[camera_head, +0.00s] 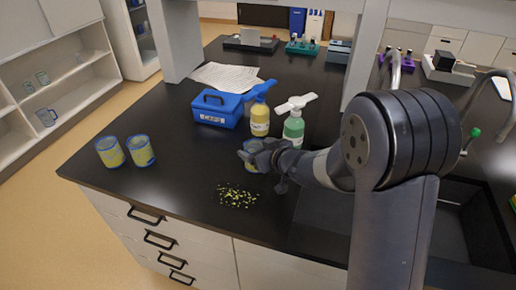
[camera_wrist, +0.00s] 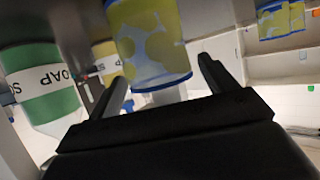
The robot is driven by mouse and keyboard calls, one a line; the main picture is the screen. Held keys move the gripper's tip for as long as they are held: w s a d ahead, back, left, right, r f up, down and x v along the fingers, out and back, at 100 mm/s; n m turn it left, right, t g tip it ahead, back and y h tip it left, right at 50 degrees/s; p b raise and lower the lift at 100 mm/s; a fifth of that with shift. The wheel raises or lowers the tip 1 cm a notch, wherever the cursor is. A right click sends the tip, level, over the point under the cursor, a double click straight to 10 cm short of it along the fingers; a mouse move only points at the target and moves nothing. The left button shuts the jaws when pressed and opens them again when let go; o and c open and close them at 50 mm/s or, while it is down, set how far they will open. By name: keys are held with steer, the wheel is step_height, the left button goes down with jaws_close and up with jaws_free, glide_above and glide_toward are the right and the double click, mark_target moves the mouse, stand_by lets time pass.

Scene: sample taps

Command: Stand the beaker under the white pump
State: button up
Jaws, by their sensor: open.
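A clear beaker with a blue rim and yellow patches (camera_head: 249,168) stands on the black bench, partly hidden by my gripper (camera_head: 262,152). In the wrist view, turned upside down, the beaker (camera_wrist: 150,40) sits between the two open fingers of my gripper (camera_wrist: 165,82); I cannot tell whether they touch it. The green soap bottle (camera_head: 293,130) with the white pump (camera_head: 297,102) stands just behind and right of the beaker. The green bottle also shows in the wrist view (camera_wrist: 45,95). I cannot tell whether the beaker is directly under the spout.
A yellow bottle (camera_head: 260,120) with a blue pump (camera_head: 262,90) stands behind the beaker. A blue box (camera_head: 217,107) is left of it. Two similar beakers (camera_head: 110,152) (camera_head: 141,150) stand near the left edge. Yellow-green bits (camera_head: 236,196) lie in front. A sink (camera_head: 460,215) is at right.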

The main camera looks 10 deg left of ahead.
steer(key=shift+r, duration=0.15)
steer(key=shift+s+d+r, duration=0.1)
steer(key=shift+d+r, duration=0.05)
steer(key=shift+d, duration=0.05)
steer(key=v, duration=1.1)
steer(key=shift+s+d+p, duration=0.2)
steer(key=shift+s+p, duration=0.05)
steer(key=shift+p, duration=0.2)
steer(key=x, duration=1.2)
steer(key=shift+w+a+r, duration=0.1)
steer(key=shift+w+r, duration=0.05)
steer(key=shift+r, duration=0.7)
steer(key=shift+f, duration=0.1)
